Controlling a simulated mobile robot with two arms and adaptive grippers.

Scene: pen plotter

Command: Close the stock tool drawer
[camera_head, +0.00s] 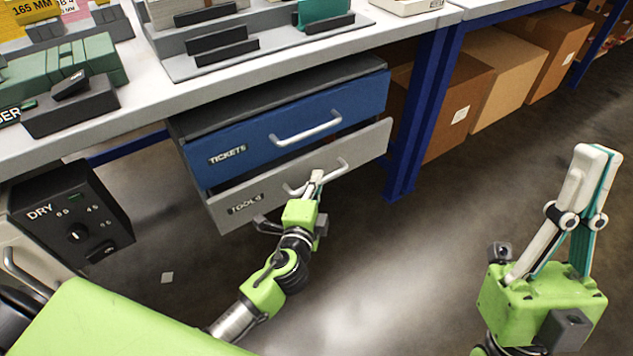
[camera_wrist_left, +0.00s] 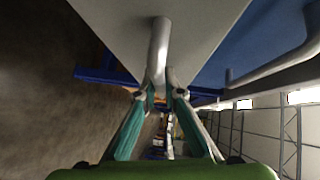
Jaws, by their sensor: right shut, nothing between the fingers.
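The grey tools drawer (camera_head: 360,147), labelled TOOLS, is under the bench below the blue tickets drawer. It stands partly out, with its front ahead of the blue front and a dark gap above it. My left gripper (camera_head: 316,177) is at the middle of its pale bar handle (camera_head: 341,168). In the left wrist view the two fingertips (camera_wrist_left: 160,92) close in on both sides of the handle (camera_wrist_left: 158,48), and the grey drawer front (camera_wrist_left: 205,25) lies just beyond. My right gripper (camera_head: 597,152) is shut and empty, raised over the floor at the right, away from the drawers.
The blue tickets drawer (camera_head: 235,136) has its own bar handle just above. A blue bench leg (camera_head: 417,120) stands close right of the drawers, with cardboard boxes (camera_head: 458,95) behind. A black DRY dial box (camera_head: 70,215) hangs at left. The floor before the drawers is mostly clear.

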